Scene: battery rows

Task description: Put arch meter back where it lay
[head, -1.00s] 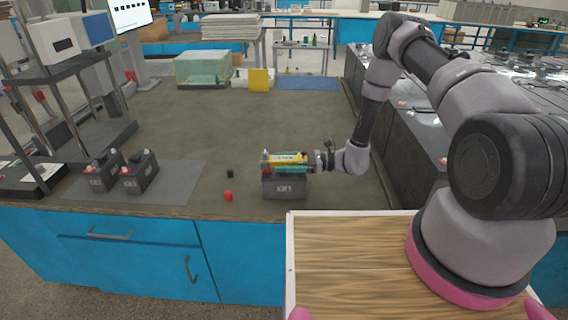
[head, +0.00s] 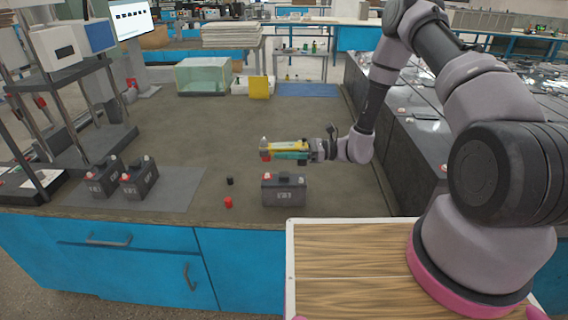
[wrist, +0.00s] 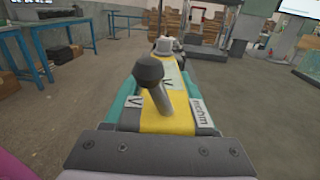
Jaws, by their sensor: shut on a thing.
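The arch meter (head: 287,147) is a yellow and teal handheld device. My gripper (head: 308,151) is shut on it and holds it level above a dark battery (head: 285,190), with a gap between them. In the wrist view the arch meter (wrist: 165,115) fills the middle, with a dark knob on a grey stem and label plates. The wrist view shows the gripper's dark edge (wrist: 160,160) along the bottom; its fingertips are not clear there.
A red cap (head: 228,202) and a black cap (head: 230,181) lie left of the battery. A glass tank (head: 203,77) and yellow block (head: 259,87) stand at the back. The bench middle is clear.

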